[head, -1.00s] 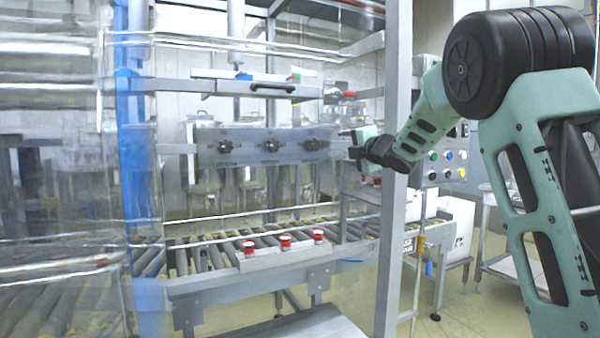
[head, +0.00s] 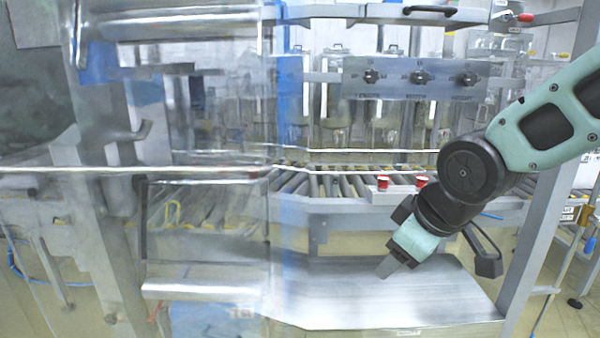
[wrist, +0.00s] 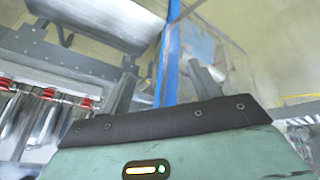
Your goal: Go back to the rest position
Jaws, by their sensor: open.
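My gripper (head: 390,266) is in the lower right of the head view. It hangs from my green and black arm, pointing down and to the left, in front of the roller conveyor. The grey metal plate (head: 340,295) lies behind and below it in the picture. In the wrist view the two grey fingers (wrist: 163,88) stand apart with nothing between them. Neither finger appears to touch anything.
A roller conveyor (head: 340,186) with red-topped buttons (head: 383,183) runs behind my gripper. A grey upright post (head: 540,215) stands close to my arm on the right. Transparent panels with a blue strip (head: 283,250) stand on the left. A panel with black knobs (head: 418,79) is above.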

